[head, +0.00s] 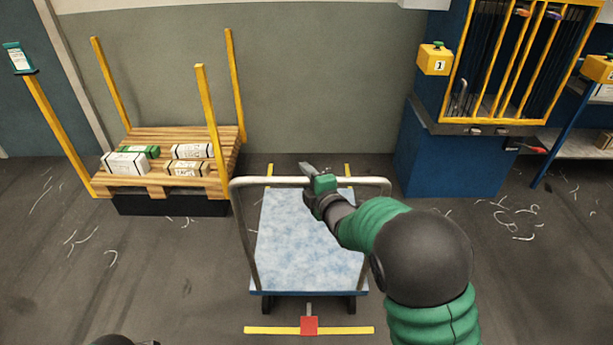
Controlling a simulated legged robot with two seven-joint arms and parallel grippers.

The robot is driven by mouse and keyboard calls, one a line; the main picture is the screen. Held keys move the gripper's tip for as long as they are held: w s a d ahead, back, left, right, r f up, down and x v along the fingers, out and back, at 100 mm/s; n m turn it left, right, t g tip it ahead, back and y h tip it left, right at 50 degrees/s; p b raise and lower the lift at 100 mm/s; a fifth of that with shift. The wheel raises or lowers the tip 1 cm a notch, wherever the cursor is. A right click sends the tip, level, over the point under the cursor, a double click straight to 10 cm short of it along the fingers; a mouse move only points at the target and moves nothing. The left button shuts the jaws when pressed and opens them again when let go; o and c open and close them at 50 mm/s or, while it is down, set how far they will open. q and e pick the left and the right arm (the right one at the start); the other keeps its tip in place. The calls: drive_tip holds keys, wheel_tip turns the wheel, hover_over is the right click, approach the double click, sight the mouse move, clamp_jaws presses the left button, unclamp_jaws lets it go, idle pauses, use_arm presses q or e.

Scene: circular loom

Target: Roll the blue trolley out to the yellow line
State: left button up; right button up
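The blue trolley (300,245) stands on the floor in the middle of the head view. It has a pale blue mottled deck and a grey tubular handle (262,182). The yellow line (270,330) lies on the floor just in front of the trolley's near edge. A red piece (309,325) on a short stem sticks out from the near edge and overlaps the line. My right gripper (310,172) is at the middle of the handle bar and hides part of it. Whether its fingers are closed around the bar cannot be made out. My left gripper is out of view.
A wooden pallet (200,137) with yellow posts and several boxes stands at the left. A blue machine (450,160) with a yellow-barred cage is at the right. Yellow floor marks (348,170) show behind the trolley. White scraps litter the floor; both sides of the trolley are otherwise clear.

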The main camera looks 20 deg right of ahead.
drive_tip(key=shift+a, duration=0.25)
clamp_jaws()
